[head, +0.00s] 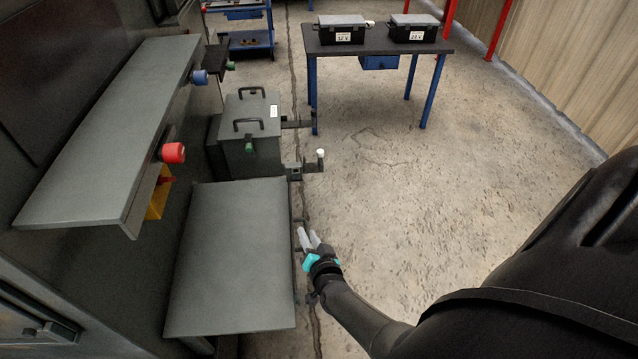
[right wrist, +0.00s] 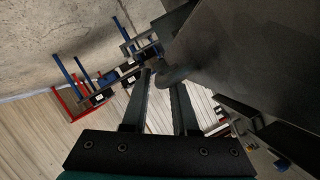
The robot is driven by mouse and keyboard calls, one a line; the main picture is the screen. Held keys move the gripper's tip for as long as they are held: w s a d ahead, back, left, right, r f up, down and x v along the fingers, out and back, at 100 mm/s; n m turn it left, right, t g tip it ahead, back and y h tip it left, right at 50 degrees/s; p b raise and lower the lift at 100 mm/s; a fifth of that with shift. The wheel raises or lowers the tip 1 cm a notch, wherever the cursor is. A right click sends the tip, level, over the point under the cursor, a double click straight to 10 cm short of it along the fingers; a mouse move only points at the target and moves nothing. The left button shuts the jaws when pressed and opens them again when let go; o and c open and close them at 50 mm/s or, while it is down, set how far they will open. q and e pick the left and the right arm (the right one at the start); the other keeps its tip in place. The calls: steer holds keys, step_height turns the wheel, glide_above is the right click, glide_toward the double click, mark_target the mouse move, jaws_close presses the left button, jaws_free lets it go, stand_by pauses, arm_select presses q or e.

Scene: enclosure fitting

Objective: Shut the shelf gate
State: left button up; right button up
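A dark bracket arm with a white knob (head: 320,153) juts out to the right between the lower shelf plate and the dark box. I cannot tell for sure whether it is part of the shelf gate. The flat grey lower shelf (head: 230,260) has a thin dark rail or fittings along its right edge. My right gripper (head: 306,236) is beside that edge, its pale fingers pointing away from me. In the right wrist view its fingers (right wrist: 160,85) are apart, with a dark rounded part (right wrist: 173,76) near their tips. Contact is unclear. My left gripper is out of view.
A dark box (head: 248,145) with two handles stands behind the lower shelf. A long upper ledge (head: 110,130) carries a red knob (head: 173,153) and a blue knob (head: 199,77). A table (head: 385,42) with two cases stands at the back. The floor at right is clear.

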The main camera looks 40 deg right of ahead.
steer(key=p+v, duration=0.4)
steer(key=v, duration=0.9)
steer(key=shift+s, duration=0.3)
steer(key=shift+a, duration=0.1)
steer(key=s+a+f+n+g+y, duration=0.3)
steer(key=s+a+f+n+g, duration=0.15)
steer(key=s+f, duration=0.45)
steer(key=s+a+f+n+g+y, duration=0.2)
steer(key=s+a+f+n+g, duration=0.15)
steer(key=s+f+n, duration=0.4)
steer(key=s+d+f+n+g+b, duration=0.1)
steer(key=s+f+g, duration=0.3)
steer(key=s, duration=0.6)
steer(key=shift+s+d+f, duration=0.2)
steer(key=shift+d+f, duration=0.35)
steer(key=shift+d, duration=0.2)
